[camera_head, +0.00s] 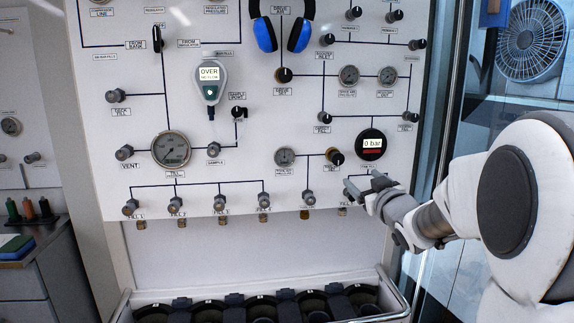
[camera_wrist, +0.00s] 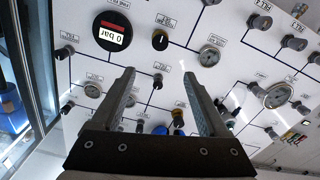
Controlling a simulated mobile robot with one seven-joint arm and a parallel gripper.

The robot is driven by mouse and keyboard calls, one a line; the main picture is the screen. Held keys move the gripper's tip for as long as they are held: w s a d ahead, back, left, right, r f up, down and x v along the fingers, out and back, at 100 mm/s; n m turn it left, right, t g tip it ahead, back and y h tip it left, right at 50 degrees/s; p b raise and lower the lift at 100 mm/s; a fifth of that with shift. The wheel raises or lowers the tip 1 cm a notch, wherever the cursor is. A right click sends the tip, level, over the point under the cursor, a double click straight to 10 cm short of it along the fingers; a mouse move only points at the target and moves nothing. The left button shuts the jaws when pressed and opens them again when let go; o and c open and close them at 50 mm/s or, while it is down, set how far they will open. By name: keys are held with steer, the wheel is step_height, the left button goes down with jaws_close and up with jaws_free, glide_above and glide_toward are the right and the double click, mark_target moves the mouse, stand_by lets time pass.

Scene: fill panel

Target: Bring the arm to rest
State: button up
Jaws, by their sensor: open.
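My gripper (camera_head: 368,187) is at the end of my white arm, which enters from the right in the head view. It is in front of the lower right part of the white fill panel (camera_head: 225,160), just below the round gauge reading 0 bar (camera_head: 371,143). In the wrist view my gripper (camera_wrist: 162,92) shows two fingers spread apart with nothing between them. The panel (camera_wrist: 245,25) lies beyond the fingers, with the 0 bar display (camera_wrist: 110,34) at upper left. One knob in the bottom row is partly hidden by my gripper in the head view.
A row of fill knobs (camera_head: 219,203) runs along the panel's lower edge. Blue headphones (camera_head: 283,30) hang at the top. A rack of dark cylinders (camera_head: 262,308) stands below. A glass partition and a fan (camera_head: 530,40) are at the right. A counter (camera_head: 30,262) is at the left.

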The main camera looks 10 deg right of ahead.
steer(key=s+a+m+g+p, duration=0.1)
steer(key=s+a+g+p, duration=0.2)
steer(key=s, duration=0.8)
steer(key=s+a+f+m+g+p, duration=0.1)
steer(key=s+a+g+p, duration=0.2)
steer(key=s, duration=0.9)
steer(key=s+a+m+g+p, duration=0.1)
steer(key=s+a+g+p, duration=0.2)
steer(key=s, duration=0.9)
steer(key=a+g, duration=0.3)
steer(key=shift+s+a+f+h, duration=0.15)
steer(key=shift+a+f+h, duration=0.05)
steer(key=shift+f+h, duration=0.15)
steer(key=c, duration=0.4)
steer(key=shift+a, duration=0.2)
steer(key=shift+c, duration=0.2)
